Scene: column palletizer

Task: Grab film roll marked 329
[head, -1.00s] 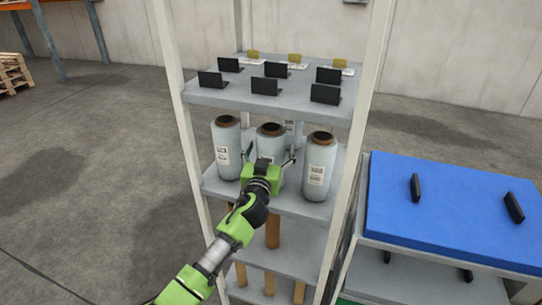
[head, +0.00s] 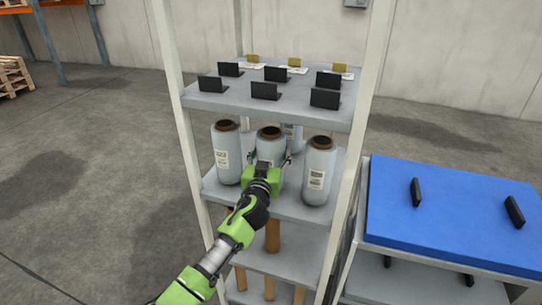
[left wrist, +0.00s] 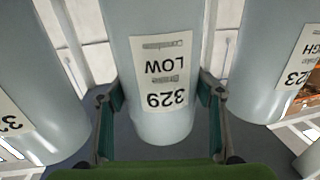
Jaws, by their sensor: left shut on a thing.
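The film roll marked 329 (head: 270,148) stands upright in the middle of the front row on the shelf. Its label reading 329 and LOW appears upside down in the left wrist view (left wrist: 163,75). My left gripper (head: 269,160) has its fingers on either side of this roll and is shut on it, as the left wrist view also shows (left wrist: 157,98). The gripper hides the roll's lower front in the head view. My right gripper is not in view.
Similar rolls stand close at left (head: 227,155) and right (head: 319,170), with another partly hidden behind (head: 292,132). The upper shelf (head: 205,94) carries several small black stands. A blue-topped table (head: 450,210) is at right.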

